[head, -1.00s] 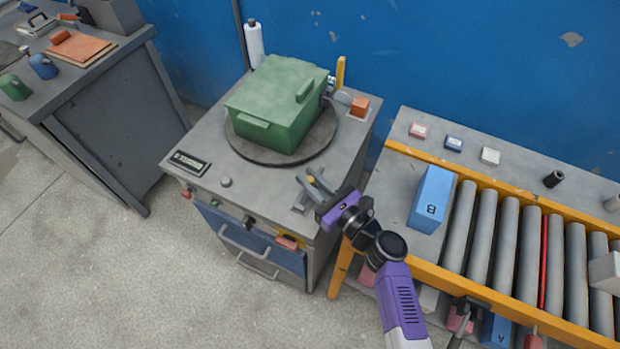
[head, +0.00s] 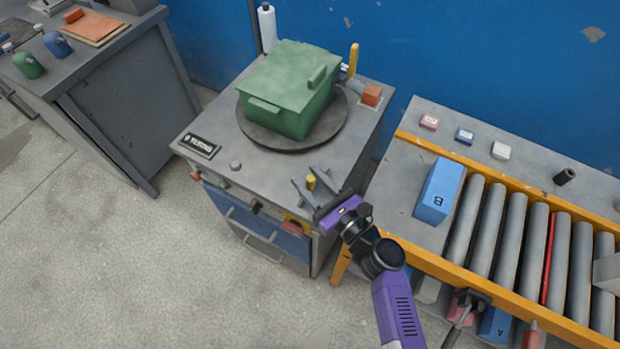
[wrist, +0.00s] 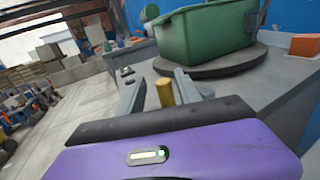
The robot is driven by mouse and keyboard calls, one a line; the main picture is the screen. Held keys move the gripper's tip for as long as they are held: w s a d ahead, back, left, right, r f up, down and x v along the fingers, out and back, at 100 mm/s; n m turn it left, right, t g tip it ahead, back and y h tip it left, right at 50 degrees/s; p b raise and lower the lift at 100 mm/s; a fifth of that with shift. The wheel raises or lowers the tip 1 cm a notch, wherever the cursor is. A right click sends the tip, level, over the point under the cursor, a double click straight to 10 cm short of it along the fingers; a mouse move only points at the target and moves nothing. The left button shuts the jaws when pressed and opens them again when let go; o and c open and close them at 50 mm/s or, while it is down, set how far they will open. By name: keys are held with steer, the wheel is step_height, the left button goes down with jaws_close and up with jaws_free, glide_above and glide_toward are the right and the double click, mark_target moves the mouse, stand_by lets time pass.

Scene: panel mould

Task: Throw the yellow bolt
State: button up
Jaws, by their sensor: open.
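The yellow bolt (head: 311,183) is a short upright cylinder at the front right of the grey cabinet top (head: 215,170). In the wrist view the yellow bolt (wrist: 165,92) stands between the two fingers. My gripper (head: 302,178) is open, with one finger on each side of the bolt. I cannot tell whether either finger touches it. The bolt's lower end and its seat are hidden behind the gripper body in the wrist view.
A green lidded box (head: 290,88) sits on a dark round turntable (head: 255,128) behind the bolt. An orange block (head: 371,94) and a yellow upright post (head: 353,58) stand at the back right. The roller conveyor (head: 490,220) with a blue box B (head: 438,190) lies to the right.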

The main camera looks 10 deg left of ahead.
steer(key=v, duration=0.8)
steer(key=shift+a, duration=0.1)
stand_by(0.7)
